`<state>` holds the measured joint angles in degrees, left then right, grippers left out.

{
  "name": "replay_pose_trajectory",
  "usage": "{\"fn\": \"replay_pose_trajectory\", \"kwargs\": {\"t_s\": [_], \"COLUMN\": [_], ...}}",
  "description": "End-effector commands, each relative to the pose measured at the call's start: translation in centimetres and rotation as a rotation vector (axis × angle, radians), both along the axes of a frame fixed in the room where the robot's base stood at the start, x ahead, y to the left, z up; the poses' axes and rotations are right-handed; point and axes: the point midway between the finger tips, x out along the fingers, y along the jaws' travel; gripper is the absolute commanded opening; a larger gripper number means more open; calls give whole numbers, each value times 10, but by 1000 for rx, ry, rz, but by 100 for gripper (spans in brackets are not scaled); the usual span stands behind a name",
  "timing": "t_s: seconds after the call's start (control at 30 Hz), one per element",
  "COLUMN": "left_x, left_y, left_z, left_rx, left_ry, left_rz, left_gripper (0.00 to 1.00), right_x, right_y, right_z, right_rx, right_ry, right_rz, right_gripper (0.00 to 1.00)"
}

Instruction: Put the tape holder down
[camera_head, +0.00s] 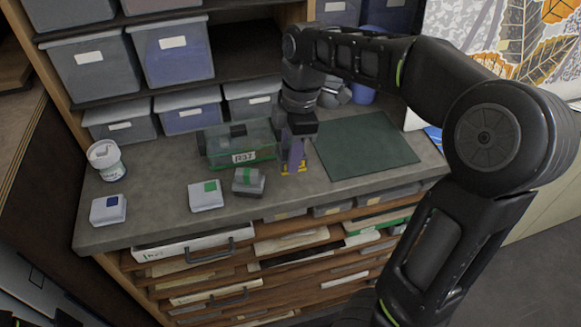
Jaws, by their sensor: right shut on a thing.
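My right gripper (297,134) comes down from above onto the worktop, just right of the green clear box. It is shut on a narrow purple piece with yellow ends (293,158), which appears to be the tape holder. The piece is upright, its lower end at or very near the worktop; I cannot tell whether it touches. The gripper hides its upper part. My left gripper is not in view.
A green clear box (222,149) labelled R37 stands left of the gripper. A dark block with a green band (248,182), two white boxes (205,196) (108,210) and a white tub (106,160) stand further left. A green mat (364,146) lies bare to the right.

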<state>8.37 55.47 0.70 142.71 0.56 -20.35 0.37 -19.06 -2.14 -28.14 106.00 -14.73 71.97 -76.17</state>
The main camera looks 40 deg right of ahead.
Motion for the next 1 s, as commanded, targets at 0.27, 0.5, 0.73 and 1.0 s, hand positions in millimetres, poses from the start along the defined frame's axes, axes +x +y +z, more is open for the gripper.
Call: {"fn": "replay_pose_trajectory", "kwargs": {"t_s": [0.27,0.5,0.73,1.0], "left_x": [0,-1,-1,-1], "left_y": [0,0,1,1], "left_z": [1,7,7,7], "left_rx": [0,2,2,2], "left_ry": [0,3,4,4], "left_rz": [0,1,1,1], "left_gripper": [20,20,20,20], "right_x": [0,-1,0,0], "right_y": [0,0,0,0], "right_z": [-3,-36,-46,-46], "right_rx": [0,0,1,0], "right_ry": [1,4,-1,0], "right_rz": [0,-1,-1,-1], "right_gripper": [0,0,0,49]}}
